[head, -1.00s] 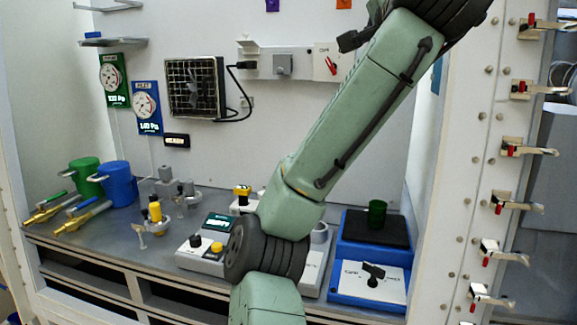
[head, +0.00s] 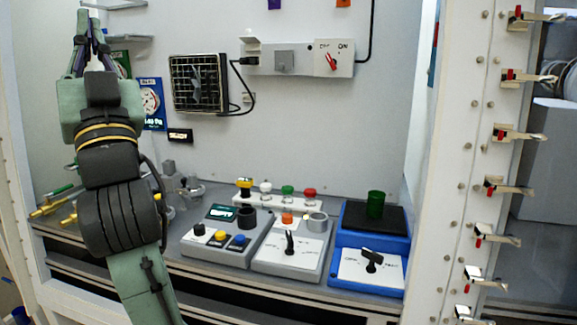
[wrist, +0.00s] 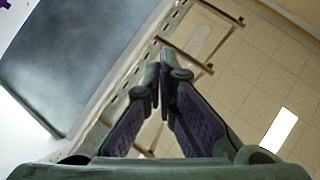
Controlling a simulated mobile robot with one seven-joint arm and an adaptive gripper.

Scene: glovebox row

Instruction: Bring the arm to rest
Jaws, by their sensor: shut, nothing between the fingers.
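My gripper (head: 88,25) is at the upper left of the head view, pointing up, with its fingers together and nothing between them. My arm rises from the bottom left and stands in front of the bench's left end, hiding part of the gauges and the things there. In the wrist view my gripper (wrist: 160,75) has its fingertips touching, with floor tiles and a ceiling-like panel with a bright light behind them.
A grey bench holds a button box (head: 215,240), a lever box (head: 290,258) and a blue unit (head: 365,285) with a green cup (head: 376,204). A fan (head: 198,84) and switch panel (head: 334,59) are on the back wall. A white post with clamps (head: 505,133) stands at right.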

